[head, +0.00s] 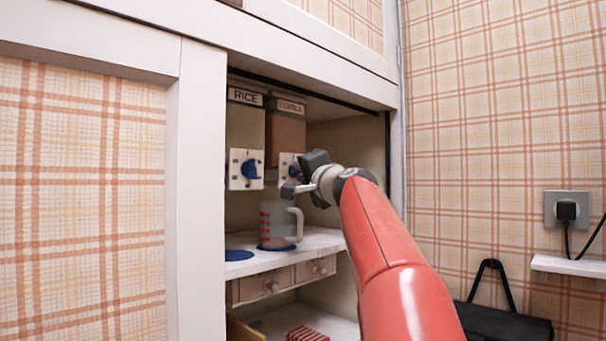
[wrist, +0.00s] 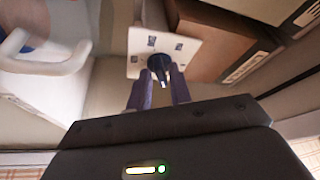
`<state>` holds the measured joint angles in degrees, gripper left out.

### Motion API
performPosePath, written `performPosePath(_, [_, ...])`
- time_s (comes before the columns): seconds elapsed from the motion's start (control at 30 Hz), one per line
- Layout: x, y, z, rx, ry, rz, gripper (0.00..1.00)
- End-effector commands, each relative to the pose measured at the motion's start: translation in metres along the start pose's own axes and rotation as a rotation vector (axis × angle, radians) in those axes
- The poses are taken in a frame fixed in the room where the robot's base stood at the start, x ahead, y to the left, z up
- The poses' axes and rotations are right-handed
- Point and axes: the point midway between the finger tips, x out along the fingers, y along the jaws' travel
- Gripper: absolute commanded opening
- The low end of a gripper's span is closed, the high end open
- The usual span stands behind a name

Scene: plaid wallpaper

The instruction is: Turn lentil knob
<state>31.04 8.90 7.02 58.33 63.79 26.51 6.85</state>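The lentil dispenser (head: 286,131) is a brown-filled box with a partly readable label, at the right in the cupboard. Its white plate carries a dark blue knob (head: 293,172), partly hidden by my gripper (head: 300,180) in the head view. In the wrist view the knob (wrist: 159,66) sits on its white plate (wrist: 186,50), straight ahead of my gripper (wrist: 160,88). The two fingers are apart with a gap between them, their tips close to the knob on either side. I cannot tell whether they touch it. A measuring jug (head: 278,222) stands below the lentil dispenser.
The rice dispenser (head: 246,130) with its blue knob (head: 250,168) is just left. The jug's handle (wrist: 50,55) is close by in the wrist view. A blue disc (head: 238,255) lies on the shelf (head: 322,240). The cupboard's frame (head: 205,180) bounds the left side.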

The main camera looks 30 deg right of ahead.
Motion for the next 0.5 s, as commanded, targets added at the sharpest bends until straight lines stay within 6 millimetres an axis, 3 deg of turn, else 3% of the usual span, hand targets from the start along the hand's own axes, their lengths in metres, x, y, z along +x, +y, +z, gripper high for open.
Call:
performPosePath(0.1, [0.000, 0.000, 0.000, 0.000, 0.000, 0.000, 0.32])
performPosePath(0.37, [-0.002, 0.000, 0.000, -0.001, 0.000, 0.000, 0.32])
performPosePath(0.5, [-0.016, 0.002, 0.001, -0.003, 0.001, -0.001, 0.32])
